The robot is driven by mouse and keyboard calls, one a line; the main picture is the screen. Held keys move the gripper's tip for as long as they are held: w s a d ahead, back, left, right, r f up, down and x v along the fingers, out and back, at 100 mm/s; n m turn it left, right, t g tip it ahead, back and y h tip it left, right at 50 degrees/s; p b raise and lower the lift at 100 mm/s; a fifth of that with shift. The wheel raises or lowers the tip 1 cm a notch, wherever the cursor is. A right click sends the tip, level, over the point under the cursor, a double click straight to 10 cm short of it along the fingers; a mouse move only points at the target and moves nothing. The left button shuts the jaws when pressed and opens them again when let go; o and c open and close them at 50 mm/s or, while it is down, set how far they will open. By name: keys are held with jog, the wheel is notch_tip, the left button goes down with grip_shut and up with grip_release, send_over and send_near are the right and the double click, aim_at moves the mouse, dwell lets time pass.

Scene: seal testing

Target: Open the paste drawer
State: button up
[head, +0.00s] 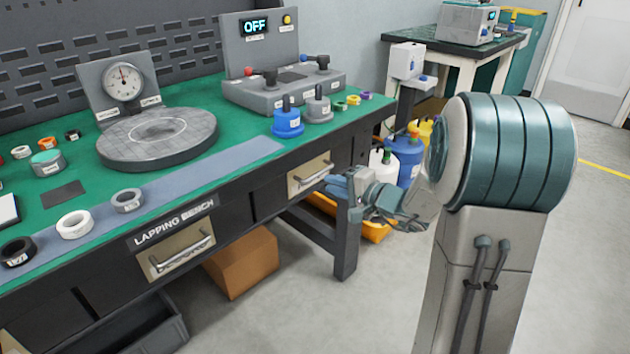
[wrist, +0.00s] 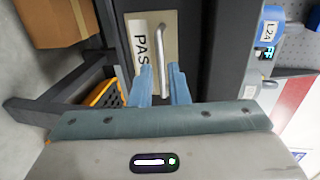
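The paste drawer (head: 298,187) is a beige front at the right end of the lapping bench and looks shut. In the wrist view its front (wrist: 137,22) carries a label, of which "PAS" shows, and a silver bar handle (wrist: 162,42). The handle also shows in the head view (head: 316,174). My gripper (wrist: 162,84) is open, with its two blue fingers apart and the handle's line running between their tips. In the head view my gripper (head: 338,187) is just in front of the drawer, to the right of the handle. Whether the fingers touch the handle I cannot tell.
Another drawer (head: 176,250) with a handle is further left on the bench. A bench leg (head: 346,240), a cardboard box (head: 242,262) and a yellow-orange crate (head: 376,231) are below. Bottles (head: 406,158) stand behind my gripper. The floor in front is clear.

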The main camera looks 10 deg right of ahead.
aim_at(314, 178)
jog(key=b+x, duration=0.1)
jog(key=x, duration=0.7)
jog(key=shift+w, duration=0.15)
